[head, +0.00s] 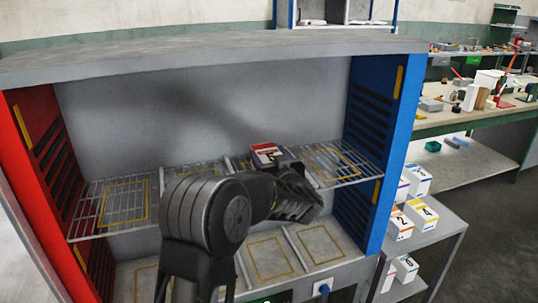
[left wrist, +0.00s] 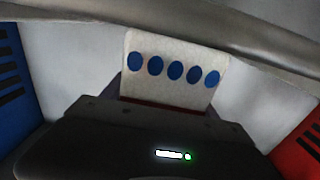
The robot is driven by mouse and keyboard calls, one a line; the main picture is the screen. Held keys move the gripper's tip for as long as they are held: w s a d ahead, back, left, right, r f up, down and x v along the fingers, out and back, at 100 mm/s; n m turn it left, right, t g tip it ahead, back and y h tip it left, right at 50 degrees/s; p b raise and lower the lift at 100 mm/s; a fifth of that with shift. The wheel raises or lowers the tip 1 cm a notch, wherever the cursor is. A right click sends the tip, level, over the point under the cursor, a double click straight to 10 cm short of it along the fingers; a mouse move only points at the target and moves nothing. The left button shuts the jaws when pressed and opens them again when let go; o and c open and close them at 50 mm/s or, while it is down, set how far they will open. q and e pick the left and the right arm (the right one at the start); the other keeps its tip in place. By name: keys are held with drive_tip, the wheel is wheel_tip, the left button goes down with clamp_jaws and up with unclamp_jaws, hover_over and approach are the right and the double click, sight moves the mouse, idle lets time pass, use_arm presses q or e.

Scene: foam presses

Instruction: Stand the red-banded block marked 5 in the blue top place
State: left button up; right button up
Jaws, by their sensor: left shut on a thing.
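The red-banded block (head: 266,153) is white and red and shows just above the wire top shelf, left of its right end. In the left wrist view the block's white face (left wrist: 175,70) carries a row of several blue dots, with a dark red strip at its lower edge. My left gripper (head: 276,167) is shut on the block; its fingers are mostly hidden behind my wrist. The blue top place (head: 338,177) is a yellow outline on the top shelf beside the blue wall and looks empty. The block is left of it. My right gripper is not in view.
The press has a red wall (head: 35,165) at left, a blue wall (head: 392,150) at right and a grey top slab (head: 200,52) above. A lower deck (head: 285,285) has more yellow outlines. A grey cart (head: 445,237) with white numbered boxes stands at right.

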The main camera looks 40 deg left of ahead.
use_arm(q)
drive_tip(key=shift+f, duration=0.1)
drive_tip(key=o, duration=1.4)
drive_tip(key=shift+c, duration=0.2)
drive_tip(key=shift+s+d, duration=0.1)
drive_tip(key=shift+d, duration=0.1)
drive_tip(key=b+v, duration=0.2)
drive_tip(key=v, duration=0.9)
drive_tip(key=shift+s+d+b, duration=0.2)
drive_tip(key=shift+d+b, duration=0.05)
drive_tip(key=shift+b, duration=0.15)
